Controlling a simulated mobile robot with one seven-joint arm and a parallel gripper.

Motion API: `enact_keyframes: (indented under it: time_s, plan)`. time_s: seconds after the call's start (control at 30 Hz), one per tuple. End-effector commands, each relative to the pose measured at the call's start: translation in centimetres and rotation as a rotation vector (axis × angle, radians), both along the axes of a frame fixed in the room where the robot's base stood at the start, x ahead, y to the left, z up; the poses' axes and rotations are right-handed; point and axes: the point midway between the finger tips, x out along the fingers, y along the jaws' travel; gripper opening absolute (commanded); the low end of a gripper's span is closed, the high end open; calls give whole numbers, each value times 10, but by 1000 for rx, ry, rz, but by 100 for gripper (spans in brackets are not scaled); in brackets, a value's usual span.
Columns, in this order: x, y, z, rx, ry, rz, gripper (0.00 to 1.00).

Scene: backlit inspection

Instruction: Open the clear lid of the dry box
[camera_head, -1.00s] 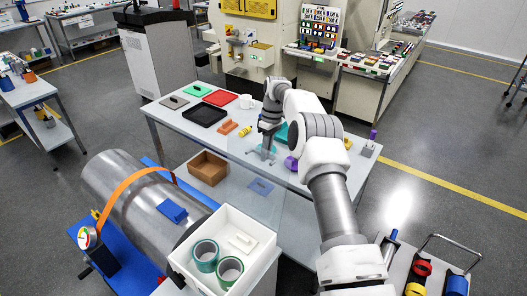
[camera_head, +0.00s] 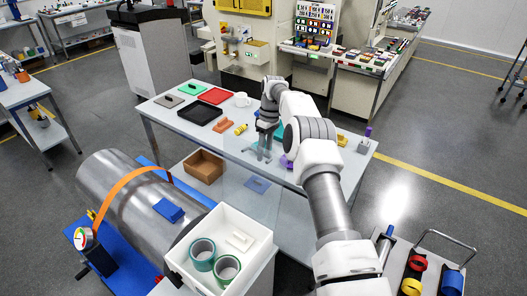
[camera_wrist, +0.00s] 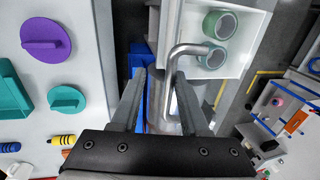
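A bent shiny metal bar (camera_wrist: 186,50), which looks like a handle, runs between and beyond the fingers, nearer the right one. Whether it touches that finger I cannot tell.
The white table (camera_head: 195,132) holds a black tray (camera_head: 200,112), a red tray (camera_head: 214,96), a mug (camera_head: 242,99) and small parts. A white bin (camera_head: 222,222) with green tape rolls stands in front, beside a large metal cylinder (camera_head: 125,195).

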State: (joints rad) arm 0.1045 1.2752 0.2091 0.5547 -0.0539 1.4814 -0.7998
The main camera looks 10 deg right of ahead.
Motion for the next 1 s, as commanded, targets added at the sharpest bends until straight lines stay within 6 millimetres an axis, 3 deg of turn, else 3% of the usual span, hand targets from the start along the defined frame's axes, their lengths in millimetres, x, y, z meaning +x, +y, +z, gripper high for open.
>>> enact_keyframes:
  time_s: [0.27, 0.47, 1.0]
  plan:
    - [1, 2, 7, 3, -3, 1, 45]
    - [1, 0, 40, 1, -8, 0, 45]
    - [-43, -73, 91, 0, -3, -3, 45]
